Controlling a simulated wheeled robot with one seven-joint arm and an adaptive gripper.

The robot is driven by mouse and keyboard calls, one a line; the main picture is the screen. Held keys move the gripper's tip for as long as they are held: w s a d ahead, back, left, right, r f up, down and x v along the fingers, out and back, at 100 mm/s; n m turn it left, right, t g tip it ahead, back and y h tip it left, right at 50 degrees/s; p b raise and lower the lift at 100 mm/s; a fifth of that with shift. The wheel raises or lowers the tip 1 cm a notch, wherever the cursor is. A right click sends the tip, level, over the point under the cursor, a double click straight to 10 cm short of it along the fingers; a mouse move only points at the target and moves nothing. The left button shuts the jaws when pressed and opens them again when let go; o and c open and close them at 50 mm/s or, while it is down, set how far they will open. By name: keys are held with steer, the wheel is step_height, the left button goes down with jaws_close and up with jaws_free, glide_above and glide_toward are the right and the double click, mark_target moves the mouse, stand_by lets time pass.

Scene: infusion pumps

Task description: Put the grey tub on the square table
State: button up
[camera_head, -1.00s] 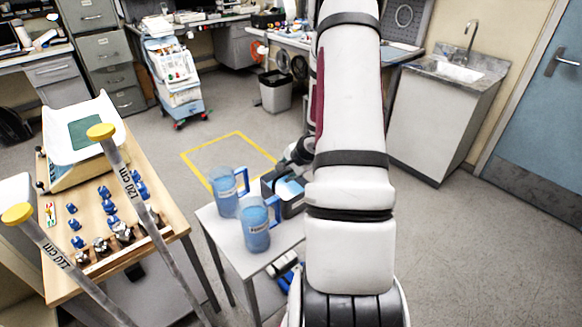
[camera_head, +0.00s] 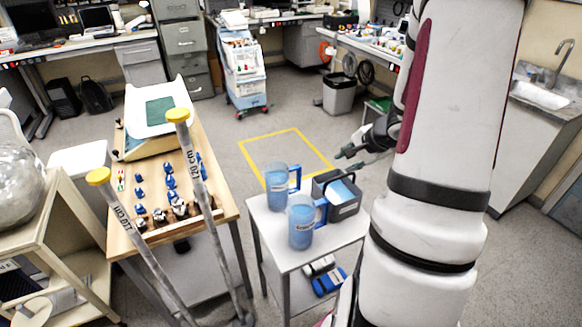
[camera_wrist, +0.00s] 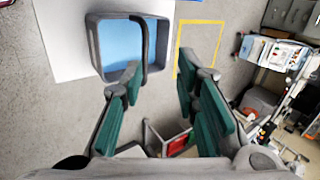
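The grey tub (camera_head: 347,209) is a dark grey open box with a light-blue inside and a handle. It stands on a small white table (camera_head: 300,259), behind and right of two blue jugs. In the wrist view the tub (camera_wrist: 97,49) is at upper left, its handle crossing its right part. My gripper (camera_head: 347,155) is open and empty, just beyond and above the tub's far side. In the wrist view my gripper (camera_wrist: 165,72) has its left fingers by the tub's near right corner; I cannot tell if they touch. I cannot tell which table is the square one.
The blue jugs (camera_head: 277,190) and (camera_head: 301,228) crowd the tub's left. A wooden table (camera_head: 217,203) at left holds blue pieces and a white scale. Two yellow-capped poles (camera_head: 178,115) stand before it. Floor inside the yellow outline (camera_head: 285,152) is clear.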

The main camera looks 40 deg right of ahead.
steer(key=w+a+r+n+y, duration=0.2)
steer(key=a+r+n, duration=0.3)
steer(key=a+r, duration=0.5)
steer(key=w+a+r+n+y, duration=0.2)
steer(key=a+r+n, duration=0.3)
steer(key=a, duration=0.9)
steer(key=s+a+r+n+h, duration=0.1)
steer(key=s+a+r+n, duration=0.1)
steer(key=s, duration=0.3)
steer(key=s+a+r+n+g+h, duration=0.1)
steer(key=s+a+r+n, duration=0.1)
steer(key=s+a+n, duration=0.2)
steer(key=s+a+r+n, duration=0.3)
steer(key=s+a, duration=0.2)
steer(key=s, duration=0.1)
steer(key=shift+s+n+h, duration=0.4)
steer(key=shift+a, duration=0.1)
